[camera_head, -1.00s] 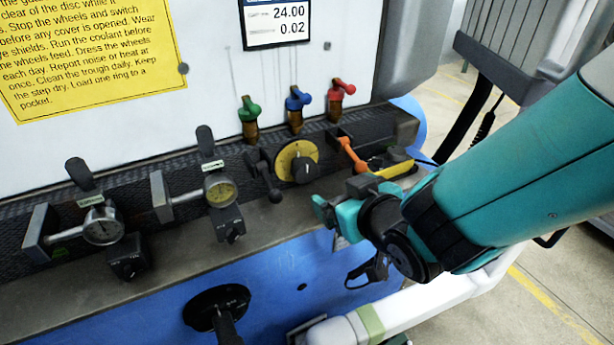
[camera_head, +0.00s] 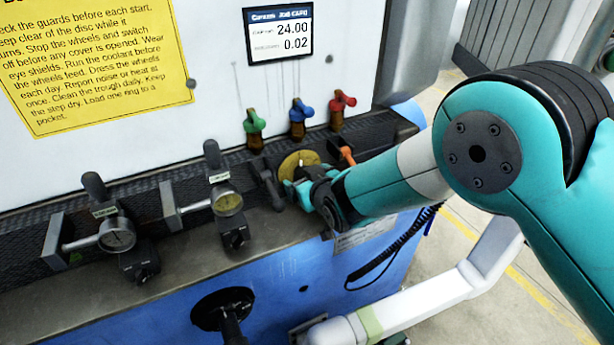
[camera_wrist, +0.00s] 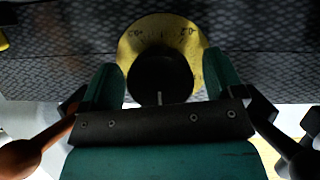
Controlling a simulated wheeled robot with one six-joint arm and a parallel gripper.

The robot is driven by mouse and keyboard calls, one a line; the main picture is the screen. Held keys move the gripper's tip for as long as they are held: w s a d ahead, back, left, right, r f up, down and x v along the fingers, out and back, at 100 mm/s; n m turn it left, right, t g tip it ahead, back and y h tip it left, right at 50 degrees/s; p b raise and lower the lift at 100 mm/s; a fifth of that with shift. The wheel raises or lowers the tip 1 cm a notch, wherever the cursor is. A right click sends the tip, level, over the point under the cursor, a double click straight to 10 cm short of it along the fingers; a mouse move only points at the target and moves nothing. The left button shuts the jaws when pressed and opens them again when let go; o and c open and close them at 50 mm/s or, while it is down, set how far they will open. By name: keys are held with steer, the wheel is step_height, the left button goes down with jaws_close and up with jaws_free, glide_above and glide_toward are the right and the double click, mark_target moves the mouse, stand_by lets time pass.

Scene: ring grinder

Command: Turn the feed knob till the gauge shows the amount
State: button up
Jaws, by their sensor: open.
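A black knob (camera_wrist: 160,76) sits on a yellow scale plate (camera_wrist: 128,45) with a white mark at its lower edge. My gripper (camera_wrist: 163,82) is open, with one teal finger on each side of the knob. I cannot tell whether the fingers touch it. In the head view, my gripper (camera_head: 298,190) partly covers the yellow plate (camera_head: 298,160) and hides the knob. A wall display (camera_head: 278,34) shows 24.00 and 0.02.
A dark lever (camera_head: 268,188) stands close left of my gripper, and an orange-handled lever (camera_head: 346,156) close right. Green (camera_head: 254,121), blue (camera_head: 301,110) and red (camera_head: 342,101) valves rise behind. Small black knobs (camera_head: 236,236) sit below the gauges.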

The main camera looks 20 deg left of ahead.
steer(key=shift+w+a+f, duration=0.1)
steer(key=shift+w+a, duration=0.05)
steer(key=c, duration=0.9)
steer(key=shift+c, duration=0.2)
